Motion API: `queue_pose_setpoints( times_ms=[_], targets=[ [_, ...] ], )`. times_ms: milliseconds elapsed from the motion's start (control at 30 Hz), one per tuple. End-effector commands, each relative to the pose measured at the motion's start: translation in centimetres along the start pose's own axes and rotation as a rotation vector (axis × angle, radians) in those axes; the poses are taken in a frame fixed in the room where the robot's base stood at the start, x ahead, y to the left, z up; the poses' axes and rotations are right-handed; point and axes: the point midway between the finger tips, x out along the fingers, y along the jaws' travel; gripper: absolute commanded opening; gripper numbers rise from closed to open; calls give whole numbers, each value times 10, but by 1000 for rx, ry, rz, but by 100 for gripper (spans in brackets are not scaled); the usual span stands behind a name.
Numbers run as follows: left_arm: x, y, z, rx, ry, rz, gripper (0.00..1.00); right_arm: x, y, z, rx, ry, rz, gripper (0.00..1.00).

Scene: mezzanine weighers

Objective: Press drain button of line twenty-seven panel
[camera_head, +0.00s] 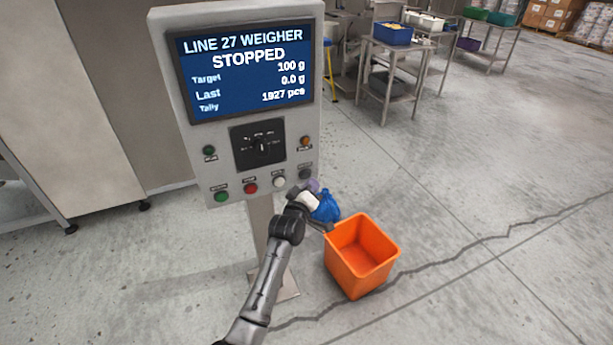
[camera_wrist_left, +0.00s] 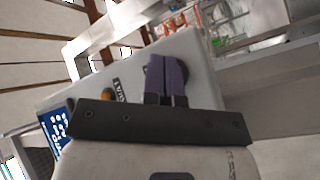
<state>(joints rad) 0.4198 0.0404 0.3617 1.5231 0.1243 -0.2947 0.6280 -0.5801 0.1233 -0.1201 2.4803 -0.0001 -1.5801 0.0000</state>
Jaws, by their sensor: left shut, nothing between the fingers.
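The line 27 weigher panel (camera_head: 222,165) stands on a post, with its screen (camera_head: 246,66) reading STOPPED. Its bottom row has green (camera_head: 221,196), red (camera_head: 251,188), white (camera_head: 279,182) and dark (camera_head: 305,174) buttons. Their labels are too small to read here. My left gripper (camera_head: 314,186) is just below and right of the dark button. In the left wrist view its purple fingers (camera_wrist_left: 165,77) are shut and empty, overlapping a dark round button (camera_wrist_left: 183,73) at the panel's edge. I cannot tell whether they touch it. My right gripper is not in view.
A rotary selector (camera_head: 260,145), a small green button (camera_head: 209,152) and an amber one (camera_head: 305,142) sit higher on the panel. An orange bin (camera_head: 343,267) stands on the floor to the right, with a blue object (camera_head: 327,208) just behind it. Floor farther right is clear.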

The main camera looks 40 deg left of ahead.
Motion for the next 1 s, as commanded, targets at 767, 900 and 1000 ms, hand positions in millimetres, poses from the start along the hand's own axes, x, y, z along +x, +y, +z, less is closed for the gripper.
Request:
queue_pose_setpoints(
  times_ms=[767, 900, 1000],
  targets=[
    [6, -4, -4, 0, 0, 0, 0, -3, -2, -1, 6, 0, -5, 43],
    [6, -4, -4, 0, 0, 0, 0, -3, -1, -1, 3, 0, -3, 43],
    [6, -4, -4, 0, 0, 0, 0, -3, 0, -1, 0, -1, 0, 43]
  ],
)
